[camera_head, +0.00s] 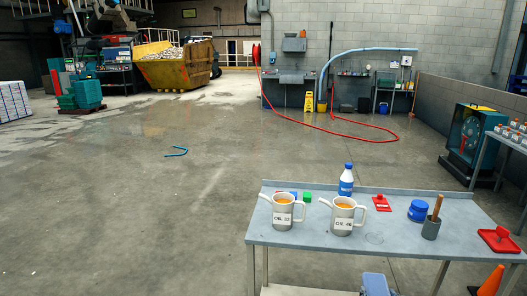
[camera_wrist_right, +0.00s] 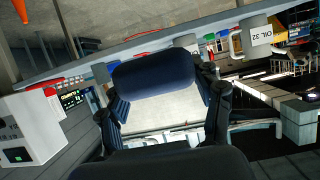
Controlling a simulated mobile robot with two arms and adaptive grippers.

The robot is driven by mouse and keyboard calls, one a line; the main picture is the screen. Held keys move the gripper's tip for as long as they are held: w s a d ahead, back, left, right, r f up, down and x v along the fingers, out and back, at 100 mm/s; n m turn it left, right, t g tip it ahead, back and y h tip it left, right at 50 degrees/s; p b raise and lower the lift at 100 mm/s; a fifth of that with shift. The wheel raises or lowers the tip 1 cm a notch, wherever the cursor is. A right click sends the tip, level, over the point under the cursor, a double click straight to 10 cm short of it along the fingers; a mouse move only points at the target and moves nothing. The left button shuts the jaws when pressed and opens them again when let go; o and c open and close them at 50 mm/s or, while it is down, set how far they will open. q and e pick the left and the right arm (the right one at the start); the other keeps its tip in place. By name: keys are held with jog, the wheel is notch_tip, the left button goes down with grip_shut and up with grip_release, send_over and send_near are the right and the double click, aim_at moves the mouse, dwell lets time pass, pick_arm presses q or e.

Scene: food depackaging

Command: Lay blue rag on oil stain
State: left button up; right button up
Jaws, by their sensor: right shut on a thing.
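In the right wrist view, my right gripper (camera_wrist_right: 160,88) is shut on a dark blue, rounded bundle, which looks like the blue rag (camera_wrist_right: 153,72). The bundle spans the gap between the two black fingers. Neither this gripper nor the rag can be made out in the head view. A faint roundish mark, possibly the oil stain (camera_head: 374,238), shows on the grey bench top (camera_head: 300,243), right of the OIL 46 jug (camera_head: 342,220). My left gripper is in neither view.
An orange cone (camera_head: 487,283) is below right. Open floor lies left.

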jog(key=s+a+r+n+y, duration=0.2)
jog(key=s+a+r, duration=1.1)
jog(key=s+a, duration=0.1)
jog(key=shift+s+r+y+b, duration=0.4)
jog(key=shift+s+b, duration=0.05)
jog(key=shift+s, duration=0.1)
jog(key=shift+w, duration=0.1)
